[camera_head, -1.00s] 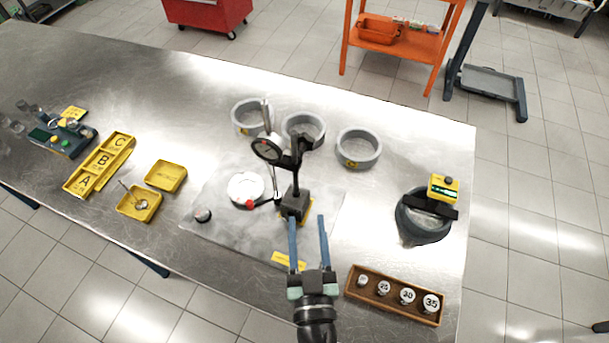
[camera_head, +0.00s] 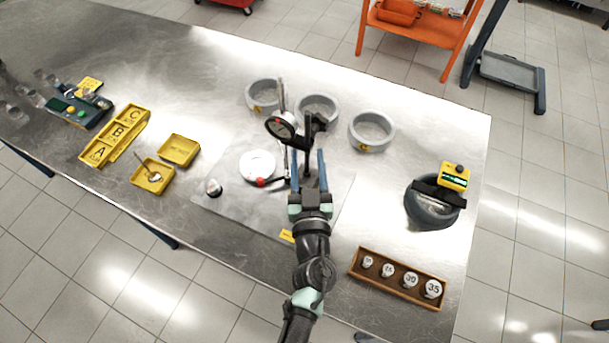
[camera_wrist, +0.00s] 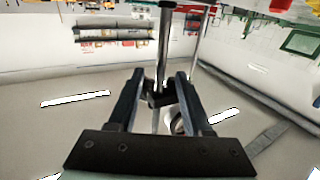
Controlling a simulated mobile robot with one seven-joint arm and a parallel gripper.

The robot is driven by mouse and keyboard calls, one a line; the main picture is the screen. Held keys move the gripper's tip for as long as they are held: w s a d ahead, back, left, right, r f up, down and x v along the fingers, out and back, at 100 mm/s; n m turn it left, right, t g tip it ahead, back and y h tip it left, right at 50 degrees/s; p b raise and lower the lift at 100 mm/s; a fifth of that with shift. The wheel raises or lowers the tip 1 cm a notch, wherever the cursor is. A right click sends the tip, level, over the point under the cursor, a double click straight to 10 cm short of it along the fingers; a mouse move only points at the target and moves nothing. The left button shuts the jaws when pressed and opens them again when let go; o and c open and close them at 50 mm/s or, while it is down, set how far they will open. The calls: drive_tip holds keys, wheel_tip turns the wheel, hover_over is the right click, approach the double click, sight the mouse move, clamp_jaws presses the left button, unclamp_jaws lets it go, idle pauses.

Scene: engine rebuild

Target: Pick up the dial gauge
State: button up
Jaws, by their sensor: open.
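The dial gauge (camera_head: 281,127) is a round dark-rimmed dial, held on an upright metal-post stand near the mat's middle. My gripper (camera_head: 307,153) is open, its two blue fingers pointing away along the bench, just right of and in front of the dial, one on either side of the stand's black arm. In the wrist view my gripper (camera_wrist: 159,77) is open, with a dark clamp piece and a shiny post (camera_wrist: 163,45) showing between and beyond the fingertips. I cannot tell whether the fingers touch anything.
A white disc (camera_head: 257,165) with a red knob sits left of the stand. Three grey rings, one being the ring (camera_head: 371,132), stand behind. A yellow device (camera_head: 454,177) rests over a dark ring at right. A wooden weight rack (camera_head: 398,279) lies in front right. Yellow trays are left.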

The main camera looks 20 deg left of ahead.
drive_tip(key=shift+x, duration=0.9)
clamp_jaws()
idle(0.7)
drive_tip(key=shift+w+r, duration=0.1)
drive_tip(key=shift+r, duration=0.15)
